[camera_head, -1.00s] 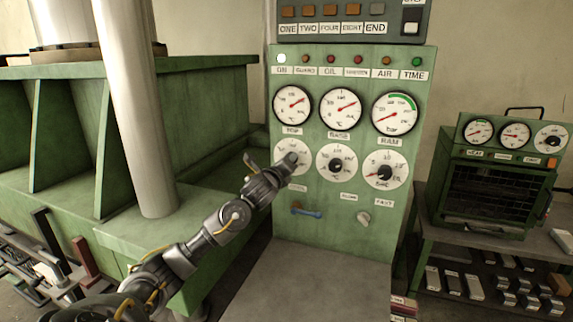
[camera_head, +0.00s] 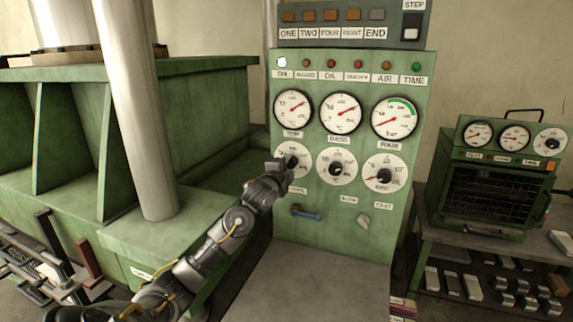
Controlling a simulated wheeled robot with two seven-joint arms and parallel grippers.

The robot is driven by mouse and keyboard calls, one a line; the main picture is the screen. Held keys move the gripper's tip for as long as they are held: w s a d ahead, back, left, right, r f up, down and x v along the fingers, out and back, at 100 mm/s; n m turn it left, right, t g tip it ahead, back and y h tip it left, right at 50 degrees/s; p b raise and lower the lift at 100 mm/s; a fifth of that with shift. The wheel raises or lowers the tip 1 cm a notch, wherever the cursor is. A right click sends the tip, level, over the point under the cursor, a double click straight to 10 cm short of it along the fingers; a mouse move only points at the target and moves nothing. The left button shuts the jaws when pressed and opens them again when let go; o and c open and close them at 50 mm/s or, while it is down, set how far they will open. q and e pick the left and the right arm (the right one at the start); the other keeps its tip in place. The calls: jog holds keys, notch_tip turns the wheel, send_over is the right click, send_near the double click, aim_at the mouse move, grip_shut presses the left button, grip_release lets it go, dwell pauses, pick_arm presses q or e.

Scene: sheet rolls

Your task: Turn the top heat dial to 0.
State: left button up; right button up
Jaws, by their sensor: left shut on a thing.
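The top heat dial (camera_head: 291,147) is the leftmost of three white round dials on the green control panel, below the left gauge, whose label seems to read TOP. My left gripper (camera_head: 285,164) is at this dial, shut on its dark knob. The gripper covers the knob and the lower left of the dial face, so the pointer's setting cannot be read. My right gripper is not in view.
The middle dial (camera_head: 337,154) and the right dial (camera_head: 385,158) sit close beside it. A green press with a metal column (camera_head: 140,110) stands left. A small oven (camera_head: 490,185) stands right.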

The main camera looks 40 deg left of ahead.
pick_arm(q)
jog(key=n+p, duration=0.1)
jog(key=n, duration=0.2)
jog(key=shift+n+p, duration=0.3)
jog(key=shift+n, duration=0.1)
jog(key=n+p, duration=0.1)
jog(key=n, duration=0.2)
jog(key=shift+n+p, duration=0.3)
jog(key=shift+p, duration=0.1)
jog(key=n+p, duration=0.2)
jog(key=n, duration=0.2)
jog(key=shift+d+f, duration=0.1)
jog(key=shift+f+n+p, duration=0.1)
jog(key=shift+n+p, duration=0.8)
jog(key=shift+n, duration=0.9)
jog(key=o, duration=1)
